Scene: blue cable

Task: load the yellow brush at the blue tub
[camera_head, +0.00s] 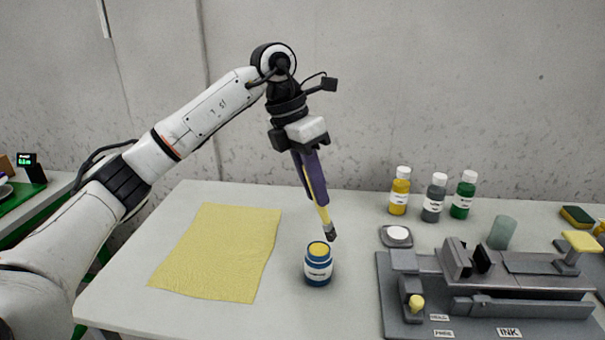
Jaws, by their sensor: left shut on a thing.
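My left gripper (312,178) points down and is shut on the yellow brush (323,212). The brush hangs slightly tilted, its dark tip (330,232) lowest. The blue tub (318,270) stands upright and open on the table, with yellow content at its top and a white label. The brush tip is above and a little to the right of the tub's mouth, apart from it in the picture. My right gripper is not in view.
A yellow cloth (218,252) lies left of the tub on the grey table (130,303). Yellow (399,192), grey (433,200) and green (463,196) bottles stand at the back right. A grey printing device (520,290) fills the right front, near a small round dish (396,236).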

